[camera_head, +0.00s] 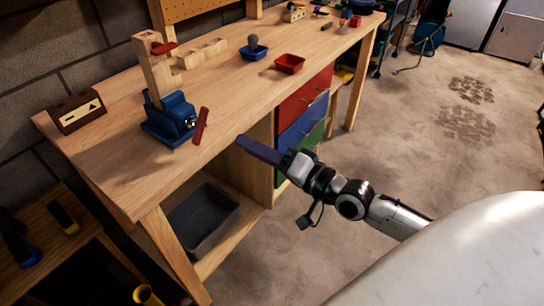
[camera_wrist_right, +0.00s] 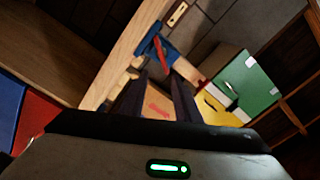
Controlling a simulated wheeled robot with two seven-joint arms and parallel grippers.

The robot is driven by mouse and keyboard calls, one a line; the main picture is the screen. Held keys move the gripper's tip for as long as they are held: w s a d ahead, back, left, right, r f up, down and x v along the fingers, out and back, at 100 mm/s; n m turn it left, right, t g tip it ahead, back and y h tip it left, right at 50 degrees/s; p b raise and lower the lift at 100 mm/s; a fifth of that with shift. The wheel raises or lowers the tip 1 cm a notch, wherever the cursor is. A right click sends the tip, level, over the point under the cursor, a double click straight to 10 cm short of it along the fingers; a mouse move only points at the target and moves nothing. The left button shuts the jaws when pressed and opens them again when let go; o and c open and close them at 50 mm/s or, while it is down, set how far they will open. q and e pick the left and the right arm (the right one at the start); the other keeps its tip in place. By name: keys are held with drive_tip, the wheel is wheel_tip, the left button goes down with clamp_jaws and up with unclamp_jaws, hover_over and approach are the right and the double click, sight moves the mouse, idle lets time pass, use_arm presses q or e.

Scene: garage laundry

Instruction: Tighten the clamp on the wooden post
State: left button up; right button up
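A pale wooden post (camera_head: 150,72) stands upright in a blue vise-like clamp (camera_head: 168,120) at the bench's front left edge. The clamp has a slanted red handle (camera_head: 201,126) at its front. A small red part (camera_head: 164,47) sits near the post's top. My right gripper (camera_head: 244,141) points at the clamp from the right, apart from the handle. In the right wrist view its two dark fingers (camera_wrist_right: 160,78) are spread, with nothing clearly held. The blue clamp (camera_wrist_right: 172,53), red handle (camera_wrist_right: 160,53) and post (camera_wrist_right: 188,71) lie beyond them. My left gripper is not in view.
The wooden workbench (camera_head: 120,165) has a blue bowl (camera_head: 254,52), a red bowl (camera_head: 289,64) and a brown box (camera_head: 76,111) on top. Coloured drawers (camera_head: 303,97) and a grey bin (camera_head: 203,218) are below. Open floor (camera_head: 430,140) lies to the right.

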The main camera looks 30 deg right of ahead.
drive_tip(key=v, duration=0.7)
drive_tip(key=shift+b, duration=0.3)
drive_tip(key=shift+r, duration=0.1)
